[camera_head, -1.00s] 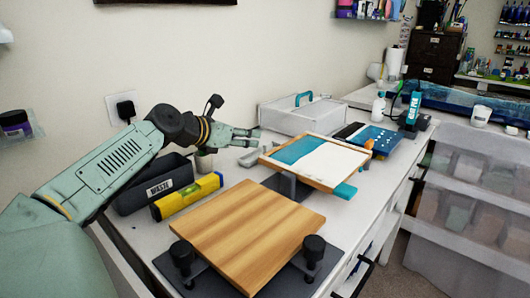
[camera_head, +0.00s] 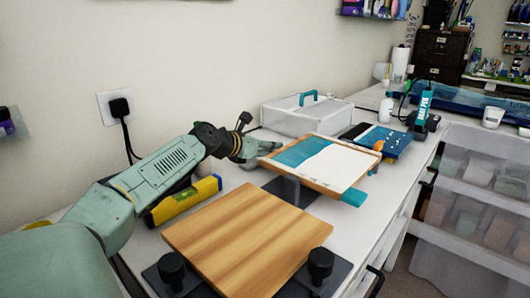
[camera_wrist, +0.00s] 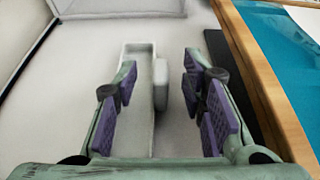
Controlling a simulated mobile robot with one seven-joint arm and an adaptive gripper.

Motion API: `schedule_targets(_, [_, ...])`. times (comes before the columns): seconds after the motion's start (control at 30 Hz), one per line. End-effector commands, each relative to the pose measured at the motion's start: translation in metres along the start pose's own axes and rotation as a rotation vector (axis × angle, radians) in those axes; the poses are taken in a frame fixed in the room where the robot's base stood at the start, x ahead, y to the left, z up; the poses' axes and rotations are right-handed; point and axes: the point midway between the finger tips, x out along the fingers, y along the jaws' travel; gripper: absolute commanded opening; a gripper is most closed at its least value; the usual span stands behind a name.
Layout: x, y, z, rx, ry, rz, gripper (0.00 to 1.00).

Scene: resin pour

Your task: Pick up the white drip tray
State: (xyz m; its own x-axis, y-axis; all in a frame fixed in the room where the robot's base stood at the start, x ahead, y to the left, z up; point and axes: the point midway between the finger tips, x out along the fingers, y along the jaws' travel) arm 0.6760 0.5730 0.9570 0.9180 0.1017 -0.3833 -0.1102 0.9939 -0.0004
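A narrow white tray (camera_wrist: 139,120) with a rounded pale block (camera_wrist: 160,86) on its right side lies on the white worktop in the wrist view; I take it for the drip tray. My gripper (camera_wrist: 161,75) is open, its purple-padded fingers on either side of the tray and block. No contact shows. In the head view my gripper (camera_head: 272,150) is low at the left of the framed teal-and-white panel (camera_head: 325,162), and the tray is mostly hidden behind it.
The panel's wooden frame (camera_wrist: 254,75) runs close to the right finger. A white box with a teal handle (camera_head: 306,117) stands behind. A wooden board (camera_head: 245,235) lies in front, and a yellow level (camera_head: 184,199) is beside my arm.

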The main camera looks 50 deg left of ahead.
Motion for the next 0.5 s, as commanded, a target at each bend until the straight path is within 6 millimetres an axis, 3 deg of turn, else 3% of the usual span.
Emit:
schedule_targets(0.2, [0.021,0.000,0.001,-0.001,-0.001,0.001,0.38])
schedule_targets(0.4, [0.021,0.001,0.000,0.000,-0.002,0.001,0.38])
schedule_targets(0.5, [0.021,0.000,0.000,0.000,-0.002,0.001,0.32])
